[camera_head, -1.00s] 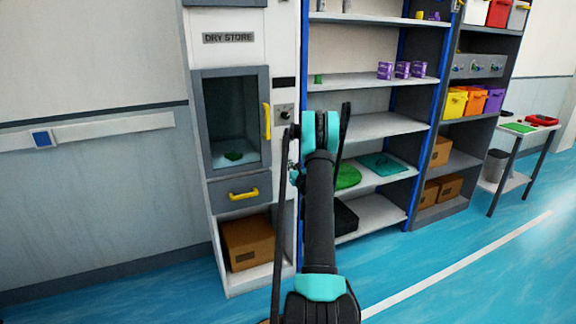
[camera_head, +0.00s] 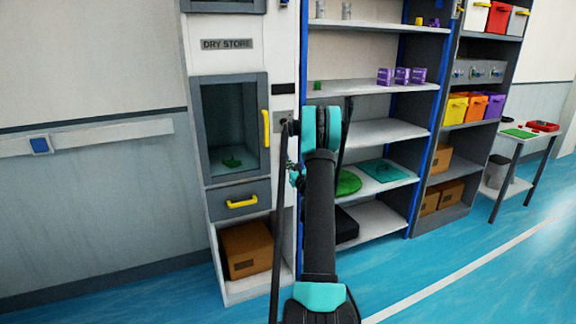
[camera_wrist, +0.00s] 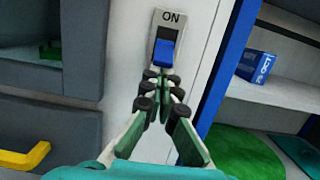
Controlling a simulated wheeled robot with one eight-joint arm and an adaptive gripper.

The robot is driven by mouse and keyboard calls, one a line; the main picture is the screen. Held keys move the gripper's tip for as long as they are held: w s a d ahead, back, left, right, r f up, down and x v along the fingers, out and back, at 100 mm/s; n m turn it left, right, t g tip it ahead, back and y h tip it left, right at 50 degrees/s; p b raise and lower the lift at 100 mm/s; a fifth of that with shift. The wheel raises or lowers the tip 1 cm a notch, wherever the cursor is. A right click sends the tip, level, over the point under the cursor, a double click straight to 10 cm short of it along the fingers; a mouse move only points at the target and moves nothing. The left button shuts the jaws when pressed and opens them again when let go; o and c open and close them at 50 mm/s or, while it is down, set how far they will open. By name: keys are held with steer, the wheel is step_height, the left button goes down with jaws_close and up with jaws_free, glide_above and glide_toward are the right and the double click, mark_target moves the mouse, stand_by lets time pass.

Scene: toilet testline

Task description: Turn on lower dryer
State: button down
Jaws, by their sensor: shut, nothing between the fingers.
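The lower dryer is the grey-framed glass door (camera_head: 232,125) under the DRY STORE label (camera_head: 226,44), with a yellow handle (camera_head: 266,128); it looks closed. A green object (camera_head: 232,162) lies behind the glass. In the wrist view a metal switch plate (camera_wrist: 178,80) on the white panel carries the word ON and a blue switch (camera_wrist: 164,52). My gripper (camera_wrist: 160,78) is shut and empty, its fingertips just below the blue switch. I cannot tell whether they touch it. In the head view my arm partly hides the dryer's control plate (camera_head: 283,114).
A grey drawer (camera_head: 215,203) with a yellow handle is below the door, above a cardboard box (camera_head: 246,252). Shelves with blue posts (camera_head: 438,130) stand close on the right. A blue box (camera_wrist: 256,66) sits on a shelf there. The floor in front is clear.

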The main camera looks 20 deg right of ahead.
mark_target(287, 158)
steer(key=shift+s+r+g, duration=0.25)
steer(key=shift+r+g, duration=0.1)
steer(key=shift+g, duration=0.45)
steer(key=r+g, duration=0.1)
steer(key=g, duration=0.2)
steer(key=r+g, duration=0.1)
steer(key=g, duration=0.1)
steer(key=shift+s+r+g, duration=0.3)
steer(key=shift+s, duration=0.1)
steer(key=shift+f, duration=0.1)
steer(key=shift+r, duration=0.85)
steer(key=shift+f, duration=0.1)
